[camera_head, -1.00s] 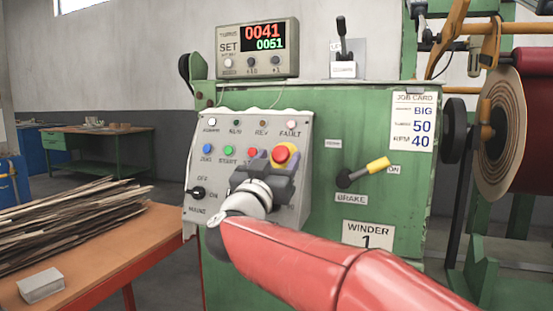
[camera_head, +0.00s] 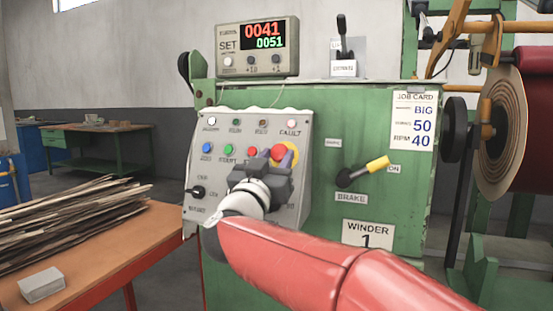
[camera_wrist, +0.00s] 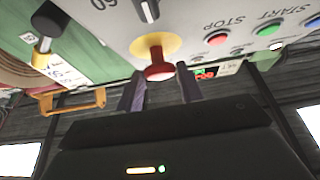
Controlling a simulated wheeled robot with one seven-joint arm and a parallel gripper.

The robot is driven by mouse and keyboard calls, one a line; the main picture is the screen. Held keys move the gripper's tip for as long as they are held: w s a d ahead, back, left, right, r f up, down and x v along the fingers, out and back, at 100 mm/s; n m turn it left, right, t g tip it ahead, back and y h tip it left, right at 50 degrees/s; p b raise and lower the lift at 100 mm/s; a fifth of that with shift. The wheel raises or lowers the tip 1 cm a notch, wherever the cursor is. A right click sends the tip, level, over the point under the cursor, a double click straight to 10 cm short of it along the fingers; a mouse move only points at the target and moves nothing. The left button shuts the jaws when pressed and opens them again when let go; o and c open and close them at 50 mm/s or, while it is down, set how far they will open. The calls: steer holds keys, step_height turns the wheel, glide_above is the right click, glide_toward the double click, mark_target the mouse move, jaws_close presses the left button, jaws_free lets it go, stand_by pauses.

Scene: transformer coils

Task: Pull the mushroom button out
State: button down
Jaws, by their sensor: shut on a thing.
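The red mushroom button (camera_head: 278,152) sits on a yellow round backing (camera_head: 293,150) at the right of the grey control panel. In the wrist view its red head (camera_wrist: 158,73) stands off the yellow backing (camera_wrist: 156,45), with a red stem showing between them. My gripper (camera_head: 276,159) is at the button, its fingers on either side of the red head. It is shut on the button; the exact finger contact is hard to see. In the wrist view my gripper (camera_wrist: 159,90) reaches up from below.
Blue, green and red push buttons (camera_head: 228,149) sit close left of my gripper, with a black rotary switch (camera_head: 197,192) below. A yellow-handled brake lever (camera_head: 376,165) is to the right. A counter box (camera_head: 257,50) stands above. A table with wood strips (camera_head: 75,222) is at left.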

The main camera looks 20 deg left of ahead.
steer(key=c, duration=0.9)
jaws_free()
steer(key=shift+s+r, duration=0.1)
steer(key=shift+s, duration=0.05)
steer(key=b+v, duration=0.1)
steer(key=v, duration=0.7)
steer(key=shift+a+b, duration=0.1)
steer(key=shift+b, duration=0.2)
